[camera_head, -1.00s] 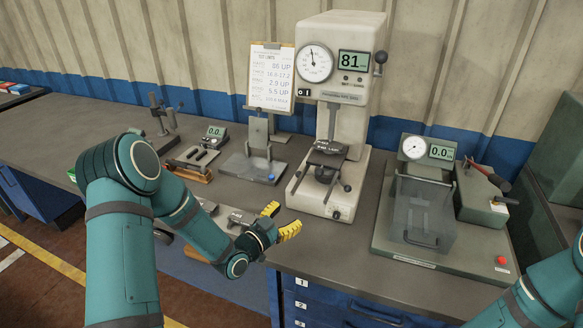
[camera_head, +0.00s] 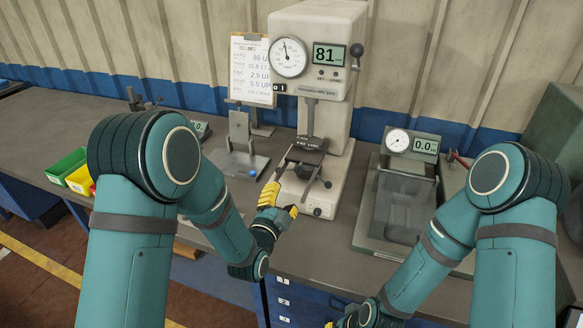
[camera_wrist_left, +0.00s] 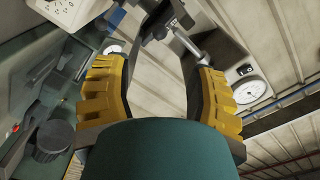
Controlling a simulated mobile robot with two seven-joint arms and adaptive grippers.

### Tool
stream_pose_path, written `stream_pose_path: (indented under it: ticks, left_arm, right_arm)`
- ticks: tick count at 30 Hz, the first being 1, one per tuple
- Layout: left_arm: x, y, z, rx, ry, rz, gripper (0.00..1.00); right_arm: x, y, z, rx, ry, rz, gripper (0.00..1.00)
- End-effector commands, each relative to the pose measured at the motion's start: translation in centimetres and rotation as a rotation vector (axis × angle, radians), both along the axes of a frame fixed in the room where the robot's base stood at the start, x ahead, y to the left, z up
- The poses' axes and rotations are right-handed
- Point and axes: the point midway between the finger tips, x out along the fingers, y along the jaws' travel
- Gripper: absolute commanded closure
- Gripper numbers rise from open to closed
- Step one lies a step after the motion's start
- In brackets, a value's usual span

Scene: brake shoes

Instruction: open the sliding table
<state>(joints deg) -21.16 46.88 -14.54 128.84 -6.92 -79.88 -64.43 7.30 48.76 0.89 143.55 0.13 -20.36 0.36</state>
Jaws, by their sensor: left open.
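The hardness tester (camera_head: 316,60) is a tall cream machine with a dial and a display reading 81. A dark plate (camera_head: 307,158) with side handles sits at its column, above the cream base; I cannot tell whether this is the sliding table. My left gripper (camera_head: 279,205) has yellow fingers and is just left of the base's front, below the plate. In the left wrist view its fingers (camera_wrist_left: 157,66) are spread, with dark metal parts beyond the gap and nothing clearly held. My right gripper (camera_head: 352,319) is partly cut off at the bottom edge; its jaws are unclear.
A second tester (camera_head: 402,200) with a clear guard stands right, partly behind my right arm. A clipboard (camera_head: 251,70) and a small fixture (camera_head: 238,150) stand left of the tester. Green and yellow bins (camera_head: 68,166) sit far left. Blue drawers (camera_head: 296,298) are below the bench.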

Motion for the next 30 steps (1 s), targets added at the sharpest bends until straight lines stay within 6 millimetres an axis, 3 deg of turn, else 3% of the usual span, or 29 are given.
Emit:
stream_pose_path:
  ticks: [18, 24, 30]
  left_arm:
    - [10.2, -3.3, 0.0, -0.003, -0.001, -0.001, 0.43]
    - [12.1, -3.9, 0.0, -0.004, -0.001, -0.001, 0.43]
    - [12.6, -4.1, 0.0, -0.004, 0.001, -0.001, 0.43]
  right_arm:
    - [0.1, 0.0, 0.2, 0.0, -0.002, -0.001, 1.0]
    - [0.1, 0.0, 0.2, 0.0, -0.002, -0.001, 1.0]
    - [0.1, 0.0, 0.2, 0.0, -0.002, -0.001, 1.0]
